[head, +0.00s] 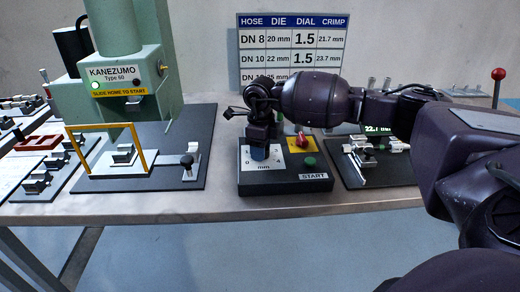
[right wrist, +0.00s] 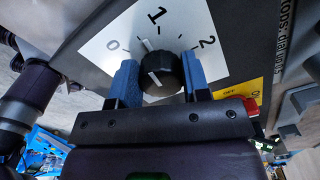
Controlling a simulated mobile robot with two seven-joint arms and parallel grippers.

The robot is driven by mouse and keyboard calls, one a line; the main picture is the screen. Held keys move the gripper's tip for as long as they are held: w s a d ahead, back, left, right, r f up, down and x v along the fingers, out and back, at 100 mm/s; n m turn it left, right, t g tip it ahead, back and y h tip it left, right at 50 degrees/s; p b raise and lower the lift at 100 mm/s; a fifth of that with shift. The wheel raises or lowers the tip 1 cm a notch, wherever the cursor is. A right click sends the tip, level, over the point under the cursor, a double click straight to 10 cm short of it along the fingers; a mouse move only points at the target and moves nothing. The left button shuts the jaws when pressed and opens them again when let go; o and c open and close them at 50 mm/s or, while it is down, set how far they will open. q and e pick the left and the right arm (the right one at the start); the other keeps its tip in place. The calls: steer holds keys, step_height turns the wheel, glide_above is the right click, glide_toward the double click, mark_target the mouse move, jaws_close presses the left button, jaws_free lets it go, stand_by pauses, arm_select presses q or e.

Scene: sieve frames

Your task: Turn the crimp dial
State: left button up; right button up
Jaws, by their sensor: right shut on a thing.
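The crimp dial is a black knob (right wrist: 160,72) with a white line, on a white scale plate (right wrist: 190,22) marked 0, 1 and 2. My right gripper's blue fingers (right wrist: 155,82) stand on both sides of the knob and are shut on it. In the head view my right gripper (head: 259,150) reaches down over the dial's control box (head: 270,184) and hides the knob. My left gripper is not in view.
The box also carries a green START button (head: 310,162) and a red switch on a yellow plate (head: 302,143). A chart (head: 305,45) behind lists dial 1.5 for DN 8 and DN 10. A green press (head: 125,60) stands left, a gauge fixture (head: 370,165) right.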

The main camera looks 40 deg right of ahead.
steer(key=shift+n, duration=0.6)
steer(key=o, duration=0.9)
steer(key=shift+o, duration=0.2)
step_height(320, 180, up, 11)
steer(key=shift+f, duration=0.1)
stand_by(0.5)
